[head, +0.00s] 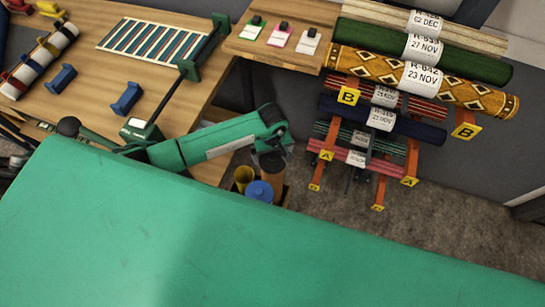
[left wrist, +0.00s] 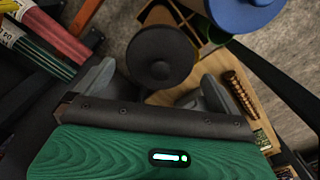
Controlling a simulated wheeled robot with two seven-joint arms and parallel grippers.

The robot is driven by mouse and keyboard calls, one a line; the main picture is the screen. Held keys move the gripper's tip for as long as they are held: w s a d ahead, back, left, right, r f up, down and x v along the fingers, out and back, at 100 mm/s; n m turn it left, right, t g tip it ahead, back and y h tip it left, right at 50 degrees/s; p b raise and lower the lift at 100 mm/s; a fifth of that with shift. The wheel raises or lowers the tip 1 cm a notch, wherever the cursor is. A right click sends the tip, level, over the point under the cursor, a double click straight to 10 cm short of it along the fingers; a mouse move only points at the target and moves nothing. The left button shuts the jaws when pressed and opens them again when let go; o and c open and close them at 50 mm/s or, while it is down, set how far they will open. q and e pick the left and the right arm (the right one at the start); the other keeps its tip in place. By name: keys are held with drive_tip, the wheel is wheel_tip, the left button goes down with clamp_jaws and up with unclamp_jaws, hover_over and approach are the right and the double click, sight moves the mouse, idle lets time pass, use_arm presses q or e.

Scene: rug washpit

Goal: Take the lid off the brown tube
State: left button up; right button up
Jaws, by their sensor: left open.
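The brown tube (head: 272,172) stands upright among other tubes below my left gripper in the head view. Its dark round lid (left wrist: 160,57) with a central knob shows in the left wrist view and appears to be on the tube. My left gripper (left wrist: 155,84) is open, with one finger on each side of the lid's near edge, and holds nothing. In the head view the gripper (head: 277,145) is just above the tube's top and partly hides it. I cannot tell whether the fingers touch the lid. My right gripper is not in view.
A blue-lidded tube (head: 260,190) and a yellow tube (head: 243,176) stand close beside the brown one. A rack of labelled rugs (head: 405,75) is to the right. A wooden table (head: 175,70) is at the left. Bare floor (head: 330,212) lies right of the tubes.

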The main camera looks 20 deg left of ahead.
use_arm(q)
drive_tip(key=shift+f, duration=1.25)
drive_tip(key=c, duration=0.8)
drive_tip(key=shift+o, duration=0.2)
drive_tip(key=shift+r, duration=0.2)
